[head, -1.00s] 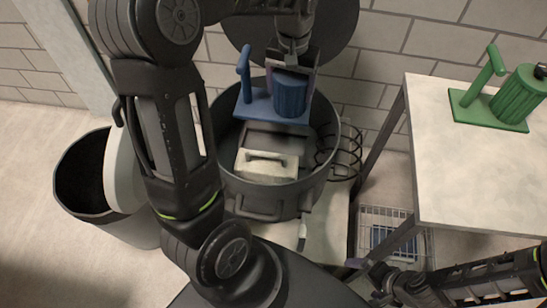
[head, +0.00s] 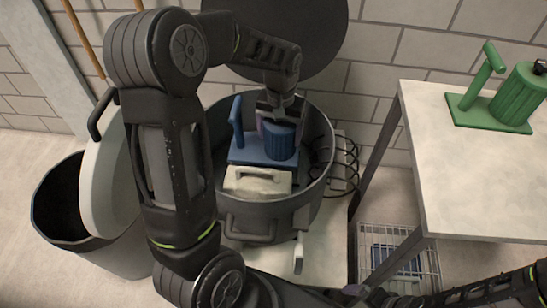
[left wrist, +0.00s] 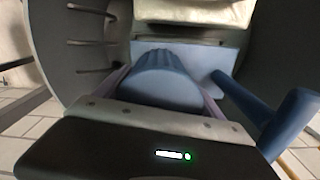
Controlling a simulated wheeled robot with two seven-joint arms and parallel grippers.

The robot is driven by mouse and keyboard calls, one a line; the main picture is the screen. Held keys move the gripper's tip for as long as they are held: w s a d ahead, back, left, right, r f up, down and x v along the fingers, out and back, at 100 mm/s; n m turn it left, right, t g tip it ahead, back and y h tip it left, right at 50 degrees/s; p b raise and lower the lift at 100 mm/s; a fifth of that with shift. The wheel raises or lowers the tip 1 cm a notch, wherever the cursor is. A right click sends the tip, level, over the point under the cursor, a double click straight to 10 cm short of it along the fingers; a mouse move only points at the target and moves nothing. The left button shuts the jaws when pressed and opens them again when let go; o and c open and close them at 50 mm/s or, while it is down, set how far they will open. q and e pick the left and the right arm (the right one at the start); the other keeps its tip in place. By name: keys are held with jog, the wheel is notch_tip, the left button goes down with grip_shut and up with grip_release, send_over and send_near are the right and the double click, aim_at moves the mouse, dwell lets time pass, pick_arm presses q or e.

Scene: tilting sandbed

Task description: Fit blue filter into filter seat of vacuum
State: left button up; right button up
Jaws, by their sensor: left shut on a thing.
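The blue filter (head: 265,152), a ribbed cylinder on a flat plate with an upright T-shaped handle, is down inside the dark grey vacuum drum (head: 321,165). My left gripper (head: 279,119) reaches in from above and is shut on the ribbed cylinder. In the left wrist view the cylinder (left wrist: 165,80) sits between my fingers, with the handle to the right. A cream block with a grip (head: 257,182) is in the drum in front of the filter. The filter seat is hidden, so I cannot tell whether the plate rests in it. My right gripper (head: 352,294) is partly seen at the bottom.
A green filter of similar shape (head: 510,98) stands on the white table (head: 475,190) at right. A wire basket (head: 398,262) is below it. An open dark bin (head: 55,205) with a pale lid is at left. The drum's round dark lid (head: 300,30) stands open behind.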

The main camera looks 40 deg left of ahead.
pick_arm(q)
notch_tip(320, 180, down, 4)
jog(key=shift+f, duration=0.1)
jog(key=shift+f+b, duration=0.6)
jog(key=shift+f, duration=1.25)
jog(key=shift+f, duration=0.1)
jog(key=o, duration=2)
